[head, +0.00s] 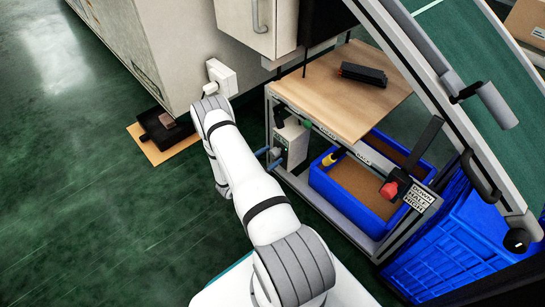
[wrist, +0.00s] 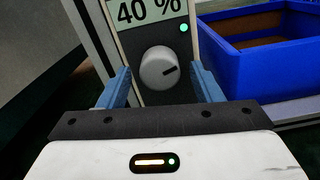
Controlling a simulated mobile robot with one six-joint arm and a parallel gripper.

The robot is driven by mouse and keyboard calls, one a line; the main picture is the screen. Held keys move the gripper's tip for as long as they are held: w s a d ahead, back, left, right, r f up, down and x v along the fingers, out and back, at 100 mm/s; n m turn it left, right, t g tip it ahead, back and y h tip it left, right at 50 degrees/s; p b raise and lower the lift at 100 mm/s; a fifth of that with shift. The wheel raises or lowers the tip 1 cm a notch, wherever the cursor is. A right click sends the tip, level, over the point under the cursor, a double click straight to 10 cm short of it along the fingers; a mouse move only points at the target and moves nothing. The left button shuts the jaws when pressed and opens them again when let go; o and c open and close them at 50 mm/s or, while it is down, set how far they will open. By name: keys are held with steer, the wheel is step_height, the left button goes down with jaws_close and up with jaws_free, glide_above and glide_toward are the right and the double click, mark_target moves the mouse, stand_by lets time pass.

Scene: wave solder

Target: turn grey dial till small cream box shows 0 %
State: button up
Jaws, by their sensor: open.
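The grey dial (wrist: 159,69) is on the front of the small cream box (wrist: 160,31), in the middle of the wrist view. Its dark pointer mark aims right and slightly up. The display (wrist: 148,11) above it reads 40 %, and a green light glows at its right. My gripper (wrist: 160,88) is open, with one blue finger on each side of the dial and gaps between fingers and dial. In the head view the cream box (head: 291,142) stands on the rack's lower level, left of the blue bin, with my gripper (head: 268,156) in front of it.
A blue bin (head: 343,194) with brown contents sits right of the cream box; it also shows in the wrist view (wrist: 262,64). A wooden shelf (head: 335,95) with a black item (head: 362,74) lies above. Open green floor (head: 80,220) lies left.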

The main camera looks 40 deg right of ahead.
steer(key=shift+d, duration=0.6)
steer(key=c, duration=0.9)
steer(key=shift+d, duration=0.1)
steer(key=shift+c, duration=0.5)
